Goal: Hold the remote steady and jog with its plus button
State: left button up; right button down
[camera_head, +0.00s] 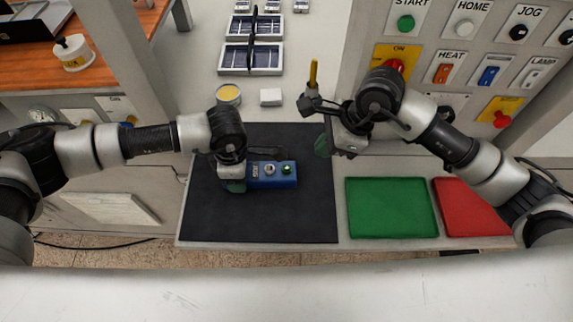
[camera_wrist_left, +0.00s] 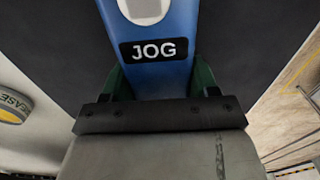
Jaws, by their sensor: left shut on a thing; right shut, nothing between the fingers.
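Any plus mark is too small to read. My left gripper (camera_head: 233,183) is shut on its left end. In the left wrist view the green fingers of my left gripper (camera_wrist_left: 160,82) flank the blue remote (camera_wrist_left: 176,80), which bears a JOG label (camera_wrist_left: 154,50). My right gripper (camera_head: 322,146) is shut and empty, above the mat's right edge and apart from the remote, to its upper right.
A green tray (camera_head: 390,208) and a red tray (camera_head: 470,208) lie right of the mat. A control panel (camera_head: 470,50) with buttons and switches stands behind my right arm. A yellow-topped tin (camera_head: 228,94) and a white block (camera_head: 271,97) sit behind the mat.

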jog(key=v, duration=0.5)
jog(key=shift+s, duration=0.1)
jog(key=shift+f, duration=0.1)
dwell(0.3)
pick_arm(q)
jog(key=o, duration=1.2)
jog(key=shift+w, duration=0.1)
pick_arm(e)
jog(key=shift+a, duration=0.1)
